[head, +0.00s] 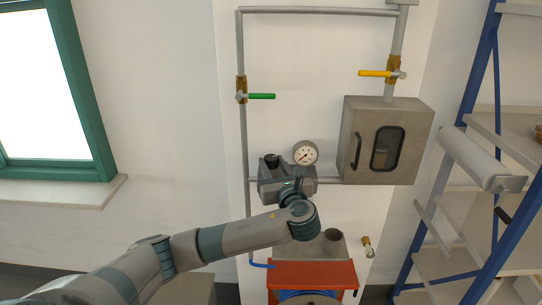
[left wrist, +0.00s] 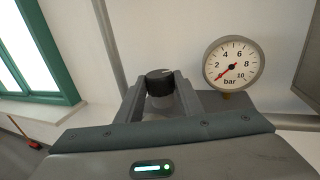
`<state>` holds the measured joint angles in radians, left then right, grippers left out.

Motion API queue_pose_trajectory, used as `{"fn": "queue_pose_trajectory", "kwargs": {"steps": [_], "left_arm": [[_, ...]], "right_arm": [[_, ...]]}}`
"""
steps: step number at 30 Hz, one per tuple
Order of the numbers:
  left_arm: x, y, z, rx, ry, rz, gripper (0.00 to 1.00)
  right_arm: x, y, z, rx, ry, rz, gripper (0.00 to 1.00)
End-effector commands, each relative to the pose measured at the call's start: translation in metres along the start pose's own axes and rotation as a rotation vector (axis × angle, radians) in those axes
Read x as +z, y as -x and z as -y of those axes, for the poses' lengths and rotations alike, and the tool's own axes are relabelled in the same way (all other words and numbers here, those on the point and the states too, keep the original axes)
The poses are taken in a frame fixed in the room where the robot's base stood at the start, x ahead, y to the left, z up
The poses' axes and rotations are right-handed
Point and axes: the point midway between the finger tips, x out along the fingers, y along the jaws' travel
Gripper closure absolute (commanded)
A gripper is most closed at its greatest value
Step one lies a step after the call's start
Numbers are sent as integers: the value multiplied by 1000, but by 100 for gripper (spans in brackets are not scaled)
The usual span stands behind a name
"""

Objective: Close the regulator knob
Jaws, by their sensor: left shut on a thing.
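The regulator knob (left wrist: 160,80) is a black ribbed cylinder with a light mark on its top. My left gripper (left wrist: 161,97) has a finger on each side of it and is shut on it. In the head view, the black knob (head: 272,161) shows at the upper left of my left gripper (head: 274,168), which hides most of the regulator body. Just to the right, a round pressure gauge (head: 305,153) is fixed on the pipe. In the left wrist view the gauge (left wrist: 233,64) has its red needle toward the lower left, near zero. My right gripper is out of view.
A green-handled valve (head: 260,96) and a yellow-handled valve (head: 376,73) sit on the pipes above. A grey cabinet (head: 351,118) with a dark window stands to the right. A red box (head: 312,274) is below, and a blue-framed shelf (head: 481,80) is at the right.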

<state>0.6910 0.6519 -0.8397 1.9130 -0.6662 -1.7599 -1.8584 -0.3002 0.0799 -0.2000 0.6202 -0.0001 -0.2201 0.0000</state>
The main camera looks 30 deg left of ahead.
Motion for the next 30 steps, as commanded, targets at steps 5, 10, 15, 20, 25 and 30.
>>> {"fn": "queue_pose_trajectory", "kwargs": {"steps": [5,10,15,20,25,30], "left_arm": [[4,1,6,170,-1,-6,89],[2,0,8,317,-3,-4,89],[1,-1,9,428,-2,-3,89],[0,-2,10,500,-2,-2,89],[0,-3,10,541,-2,-1,89],[0,-3,10,553,-1,-1,89]], "right_arm": [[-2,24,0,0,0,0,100],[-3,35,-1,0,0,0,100],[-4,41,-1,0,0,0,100],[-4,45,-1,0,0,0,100],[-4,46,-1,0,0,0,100],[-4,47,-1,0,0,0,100]]}}
